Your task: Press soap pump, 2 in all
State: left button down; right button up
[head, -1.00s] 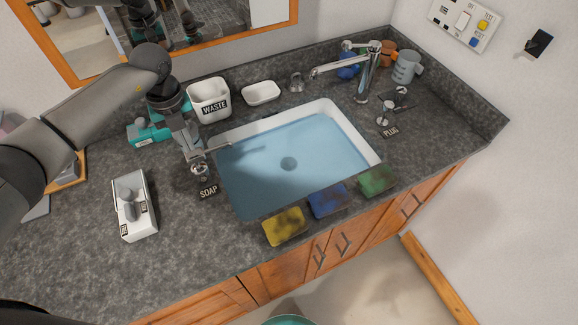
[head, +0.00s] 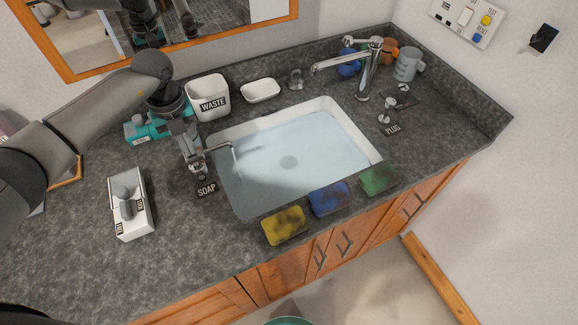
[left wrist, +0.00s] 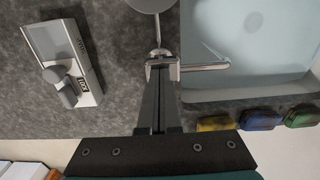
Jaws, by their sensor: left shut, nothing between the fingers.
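The soap pump stands at the left rim of the sink, behind the SOAP label (head: 206,190). Its metal spout (head: 219,147) reaches over the basin, and a thin pale stream falls from the tip. My left gripper (head: 193,158) points down, shut and empty, with its fingertips at the pump head. In the left wrist view, my shut fingers (left wrist: 158,88) end at the pump head, and the spout (left wrist: 205,66) runs right over the sink. The fingers hide part of the pump. The sink (head: 365,137) holds cloudy, pale water. My right gripper is not in view.
A white WASTE bin (head: 207,87) and a soap dish (head: 260,91) stand behind the sink. The faucet (head: 369,75) is at back right. Yellow (head: 284,226), blue (head: 330,200) and green (head: 379,179) sponges line the front rim.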

pick_arm(q)
jog(key=shift+f, duration=0.5)
jog(key=shift+r, duration=0.1)
jog(key=shift+r+p, duration=1.35)
jog(key=shift+r, duration=0.45)
notch_tip(320, 180, up, 6)
jog(key=p, duration=0.5)
jog(key=shift+s+f, duration=0.1)
